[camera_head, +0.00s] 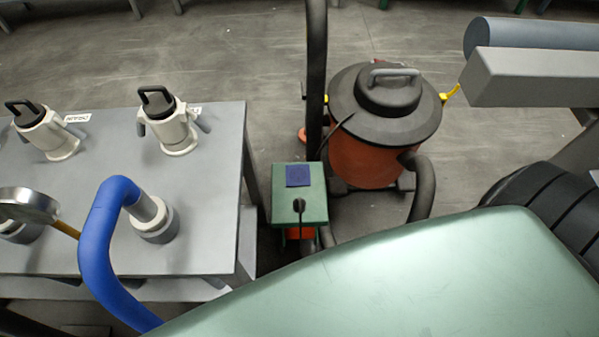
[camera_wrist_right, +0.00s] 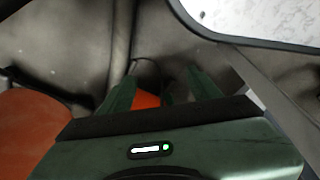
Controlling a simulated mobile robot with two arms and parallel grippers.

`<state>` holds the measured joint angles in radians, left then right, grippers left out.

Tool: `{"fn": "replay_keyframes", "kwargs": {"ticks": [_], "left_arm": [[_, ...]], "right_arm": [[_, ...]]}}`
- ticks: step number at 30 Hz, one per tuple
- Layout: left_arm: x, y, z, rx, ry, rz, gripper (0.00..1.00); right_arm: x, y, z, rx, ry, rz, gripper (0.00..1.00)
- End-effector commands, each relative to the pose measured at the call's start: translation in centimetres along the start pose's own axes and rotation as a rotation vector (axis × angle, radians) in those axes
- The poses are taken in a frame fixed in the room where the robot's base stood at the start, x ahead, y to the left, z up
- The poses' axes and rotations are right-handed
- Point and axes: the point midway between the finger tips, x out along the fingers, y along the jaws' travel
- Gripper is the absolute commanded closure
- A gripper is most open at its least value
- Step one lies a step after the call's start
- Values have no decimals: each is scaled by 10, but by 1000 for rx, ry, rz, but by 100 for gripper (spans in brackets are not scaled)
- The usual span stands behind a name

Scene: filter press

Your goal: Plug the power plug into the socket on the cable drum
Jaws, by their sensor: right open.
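A small green box (camera_head: 283,209) with a blue square cover (camera_head: 298,176) on top stands between the table and the vacuum in the head view. It looks like the cable drum's socket box. An orange part (camera_head: 300,233) shows beneath it. A black piece (camera_head: 299,205) with a thin dark cable sits on the box. It may be the power plug, but I cannot tell whether it is plugged in. My right gripper (camera_wrist_right: 160,88) is open in the wrist view, with an orange part (camera_wrist_right: 146,100) showing beyond its fingers. My left gripper is not in view.
An orange vacuum (camera_head: 365,160) with a black lid stands right of the box, its thick black hose (camera_head: 317,70) rising beside the box. A grey table (camera_head: 215,235) with fittings and a blue hose (camera_head: 98,240) is on the left. Bare floor (camera_head: 230,50) lies behind.

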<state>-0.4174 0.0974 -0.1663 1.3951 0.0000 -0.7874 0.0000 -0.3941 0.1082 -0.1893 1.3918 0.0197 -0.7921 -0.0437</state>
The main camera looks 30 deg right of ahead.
Motion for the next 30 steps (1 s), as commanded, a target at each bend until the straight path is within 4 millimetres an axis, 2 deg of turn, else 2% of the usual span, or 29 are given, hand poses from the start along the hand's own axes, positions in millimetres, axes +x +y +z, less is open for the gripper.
{"fn": "replay_keyframes", "kwargs": {"ticks": [1,2,3,6,11,15,17,20,24,27,30], "left_arm": [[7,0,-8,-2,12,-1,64],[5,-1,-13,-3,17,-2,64],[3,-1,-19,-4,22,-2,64],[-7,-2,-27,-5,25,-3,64],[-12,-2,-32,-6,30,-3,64],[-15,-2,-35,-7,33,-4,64],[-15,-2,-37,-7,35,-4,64],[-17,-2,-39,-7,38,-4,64],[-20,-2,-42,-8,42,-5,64],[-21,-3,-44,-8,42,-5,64],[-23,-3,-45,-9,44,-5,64]], "right_arm": [[6,0,-22,-45,28,-5,37],[4,-2,-37,-89,45,-13,37],[-1,-6,-62,-174,72,-26,37],[-18,-20,-113,-421,127,-59,37],[-40,-40,-171,-848,197,-88,37],[-60,-48,-211,-1310,233,-87,37],[-68,-45,-224,-1547,232,-81,37],[-80,-30,-236,-1947,201,-81,37],[-95,7,-237,-2412,111,-123,37],[-104,33,-234,-2637,52,-176,37],[-111,52,-230,-2783,12,-229,37]]}}
